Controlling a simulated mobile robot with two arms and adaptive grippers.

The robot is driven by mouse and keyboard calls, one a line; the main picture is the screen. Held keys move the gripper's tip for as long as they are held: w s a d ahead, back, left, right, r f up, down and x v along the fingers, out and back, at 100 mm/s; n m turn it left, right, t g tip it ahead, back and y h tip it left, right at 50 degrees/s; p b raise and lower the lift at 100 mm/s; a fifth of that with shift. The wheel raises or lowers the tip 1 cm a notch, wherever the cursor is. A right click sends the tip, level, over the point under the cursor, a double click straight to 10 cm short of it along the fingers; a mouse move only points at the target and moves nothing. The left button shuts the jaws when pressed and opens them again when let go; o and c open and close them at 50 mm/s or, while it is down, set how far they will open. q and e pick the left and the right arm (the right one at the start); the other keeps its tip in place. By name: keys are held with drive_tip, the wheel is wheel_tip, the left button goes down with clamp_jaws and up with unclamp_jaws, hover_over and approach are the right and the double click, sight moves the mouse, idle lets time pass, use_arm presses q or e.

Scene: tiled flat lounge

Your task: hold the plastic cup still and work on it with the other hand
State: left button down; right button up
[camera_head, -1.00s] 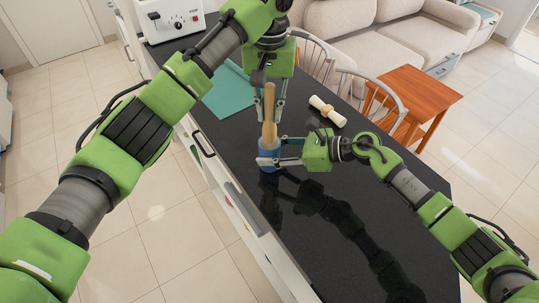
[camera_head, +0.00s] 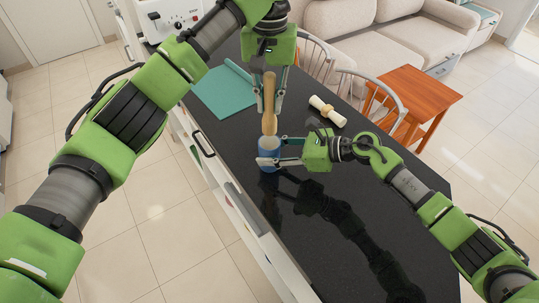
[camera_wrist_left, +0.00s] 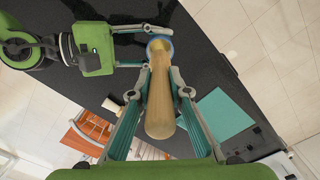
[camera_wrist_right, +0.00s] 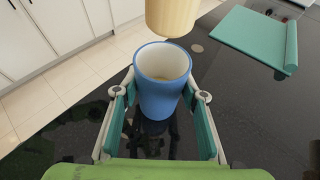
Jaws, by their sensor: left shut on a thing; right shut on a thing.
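A blue plastic cup (camera_head: 270,168) with a pale inside stands upright on the dark counter. My right gripper (camera_head: 277,151) is shut on it from the right, with one finger on each side. In the right wrist view the cup (camera_wrist_right: 162,98) looks empty. My left gripper (camera_head: 271,108) points down and is shut on a turned wooden tool (camera_head: 269,95), like a pestle. The tool is roughly upright over the cup. In the right wrist view its lower end (camera_wrist_right: 172,18) shows above the rim, outside the cup. In the left wrist view the tool (camera_wrist_left: 160,100) partly hides the cup.
The glossy dark counter (camera_head: 330,245) is clear toward the front. A teal folded mat or folder (camera_head: 222,95) lies to the left, and a rolled pale cloth with a ring (camera_head: 327,111) to the right. A white appliance (camera_head: 170,20) stands at the back. Chairs line the right side.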

drive_tip(key=o, duration=1.2)
drive_tip(key=shift+o, duration=0.2)
drive_tip(key=shift+d, duration=0.1)
drive_tip(key=v, duration=1.1)
drive_tip(key=shift+d, duration=0.4)
use_arm(q)
drive_tip(key=shift+s+d+f, duration=0.1)
use_arm(e)
drive_tip(key=shift+s+r, duration=0.1)
drive_tip(key=shift+s, duration=0.1)
